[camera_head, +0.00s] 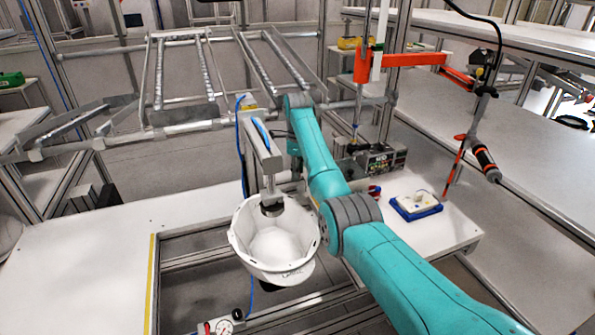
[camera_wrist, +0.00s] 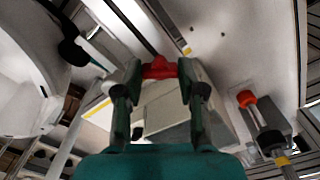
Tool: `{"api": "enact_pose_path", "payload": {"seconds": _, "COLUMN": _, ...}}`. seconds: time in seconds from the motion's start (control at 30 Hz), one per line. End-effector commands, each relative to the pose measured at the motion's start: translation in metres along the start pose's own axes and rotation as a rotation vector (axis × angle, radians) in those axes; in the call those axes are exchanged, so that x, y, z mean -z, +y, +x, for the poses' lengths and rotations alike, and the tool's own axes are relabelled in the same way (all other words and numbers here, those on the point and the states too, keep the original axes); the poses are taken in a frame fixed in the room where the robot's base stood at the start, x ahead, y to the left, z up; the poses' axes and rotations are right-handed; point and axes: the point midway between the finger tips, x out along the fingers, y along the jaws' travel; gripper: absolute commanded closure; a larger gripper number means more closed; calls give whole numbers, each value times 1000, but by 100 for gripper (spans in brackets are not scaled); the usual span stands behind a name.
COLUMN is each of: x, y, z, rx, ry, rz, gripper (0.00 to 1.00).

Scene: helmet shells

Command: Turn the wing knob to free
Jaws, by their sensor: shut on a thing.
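The red wing knob (camera_wrist: 160,68) shows in the wrist view between the two fingertips of my gripper (camera_wrist: 159,78). A finger touches it on each side, and the gripper is shut on it. The knob's wings look roughly crosswise between the fingers; its exact turn angle I cannot tell. In the head view my teal arm hides the gripper and this knob. A white helmet shell (camera_head: 267,256) sits open side up under a grey press-like fixture (camera_head: 261,150). The shell's curved side (camera_wrist: 25,65) also shows at the left of the wrist view.
A second red-topped part (camera_wrist: 247,98) stands right of my gripper in the wrist view. In the head view, a blue tray (camera_head: 416,210) with a pale part lies on the white table. A gauge (camera_head: 223,327) is at the front edge. An orange arm (camera_head: 415,59) hangs at upper right.

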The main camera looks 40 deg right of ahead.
Motion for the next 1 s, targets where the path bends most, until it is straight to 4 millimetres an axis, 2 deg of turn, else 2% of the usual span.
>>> {"api": "enact_pose_path", "payload": {"seconds": 1.0, "x": 0, "y": 0, "z": 0, "rx": 1, "ry": 0, "rz": -916, "gripper": 95}}
